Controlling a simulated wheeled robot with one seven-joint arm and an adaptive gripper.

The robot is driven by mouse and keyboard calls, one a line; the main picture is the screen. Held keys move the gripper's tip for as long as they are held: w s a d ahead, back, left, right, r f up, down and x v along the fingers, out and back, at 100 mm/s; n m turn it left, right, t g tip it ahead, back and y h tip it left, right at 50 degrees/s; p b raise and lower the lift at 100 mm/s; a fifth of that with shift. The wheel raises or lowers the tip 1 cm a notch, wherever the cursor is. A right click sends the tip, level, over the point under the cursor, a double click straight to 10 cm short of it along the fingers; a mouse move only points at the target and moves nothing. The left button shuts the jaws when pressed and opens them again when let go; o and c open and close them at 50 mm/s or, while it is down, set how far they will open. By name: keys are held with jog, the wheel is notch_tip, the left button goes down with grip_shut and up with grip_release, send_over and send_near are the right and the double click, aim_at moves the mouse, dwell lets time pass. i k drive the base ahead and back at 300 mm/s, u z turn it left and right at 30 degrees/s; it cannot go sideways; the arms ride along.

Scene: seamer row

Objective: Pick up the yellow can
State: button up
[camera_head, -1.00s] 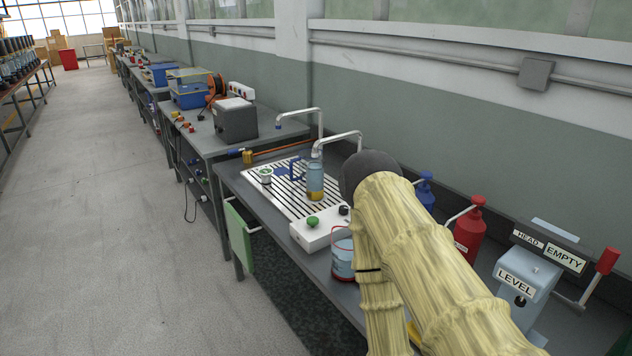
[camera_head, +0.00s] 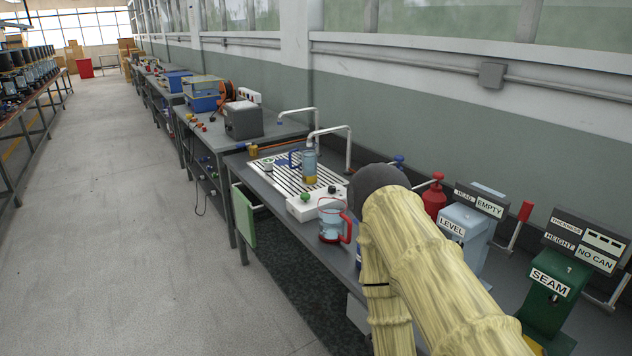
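I cannot pick out the yellow can for certain. A small yellow patch (camera_head: 534,344) shows at the bottom edge beside my arm, mostly cut off, and I cannot tell what it is. A small gold-yellow piece (camera_head: 253,150) sits at the far left edge of the near bench. A clear bluish vessel (camera_head: 310,167) with a yellow-orange bottom stands on the slatted drain tray (camera_head: 262,178). My gripper is out of view; only my arm in its pale yellow sleeve crosses the lower middle and hides part of the bench.
A clear jug with a red handle (camera_head: 332,222) stands near the bench's front edge. Behind my arm are a red bottle (camera_head: 434,199), a grey LEVEL station (camera_head: 463,234) and a green SEAM station (camera_head: 548,303). The floor at left (camera_head: 110,220) is clear.

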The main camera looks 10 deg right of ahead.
aim_at(309, 157)
jog(key=z, duration=0.15)
jog(key=k, duration=0.3)
jog(key=u, duration=1.15)
jog(key=i, duration=1.15)
jog(key=z, duration=0.5)
